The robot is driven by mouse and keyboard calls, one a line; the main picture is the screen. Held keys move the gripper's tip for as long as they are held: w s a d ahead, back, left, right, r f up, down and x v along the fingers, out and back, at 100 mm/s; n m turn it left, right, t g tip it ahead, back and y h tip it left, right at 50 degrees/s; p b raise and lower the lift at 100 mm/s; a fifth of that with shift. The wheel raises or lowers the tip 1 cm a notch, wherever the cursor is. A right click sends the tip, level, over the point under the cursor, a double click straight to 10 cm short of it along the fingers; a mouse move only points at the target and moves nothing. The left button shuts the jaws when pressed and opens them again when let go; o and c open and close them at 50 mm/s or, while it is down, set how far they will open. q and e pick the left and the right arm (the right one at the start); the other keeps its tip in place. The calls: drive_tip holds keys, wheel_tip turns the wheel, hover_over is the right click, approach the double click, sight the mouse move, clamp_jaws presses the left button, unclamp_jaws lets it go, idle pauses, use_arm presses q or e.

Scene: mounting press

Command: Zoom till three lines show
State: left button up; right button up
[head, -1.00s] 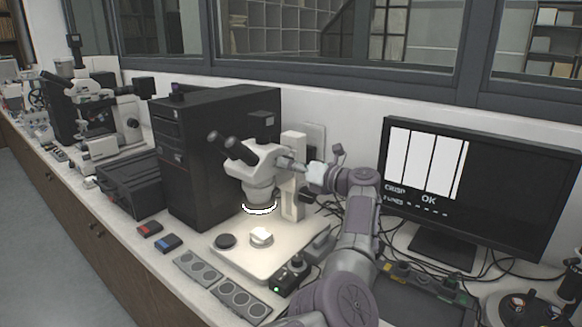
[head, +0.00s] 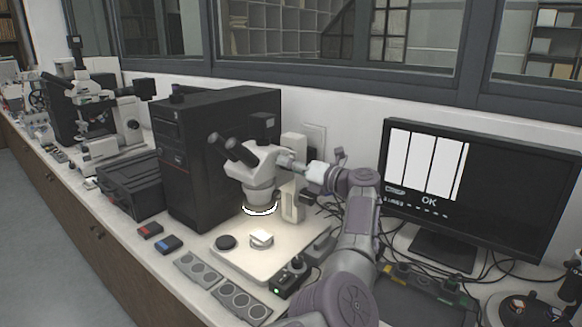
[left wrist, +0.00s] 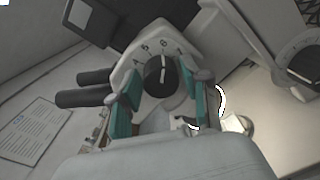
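The stereo microscope (head: 257,184) stands on its pale base with a lit ring under its head. Its dark zoom knob (left wrist: 160,76) has a white pointer mark and a numbered scale, with 5 and 6 legible. My left gripper (head: 289,162) is at the right side of the microscope head. In the left wrist view its teal-padded fingers (left wrist: 165,96) stand apart on either side of the knob, with gaps visible. The monitor (head: 480,185) shows a white field with three dark vertical lines, the third near its right edge, and "OK" below. My right gripper is out of view.
A small pale sample (head: 261,238) and a dark disc (head: 226,242) lie on the microscope base. A black computer tower (head: 205,160) stands behind left. A control box (head: 290,277) and cables lie near my arm. A second microscope (head: 100,110) stands far left.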

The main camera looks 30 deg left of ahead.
use_arm(q)
drive_tip(key=shift+o, duration=0.6)
wheel_tip(320, 180, up, 10)
drive_tip(key=shift+f, duration=0.1)
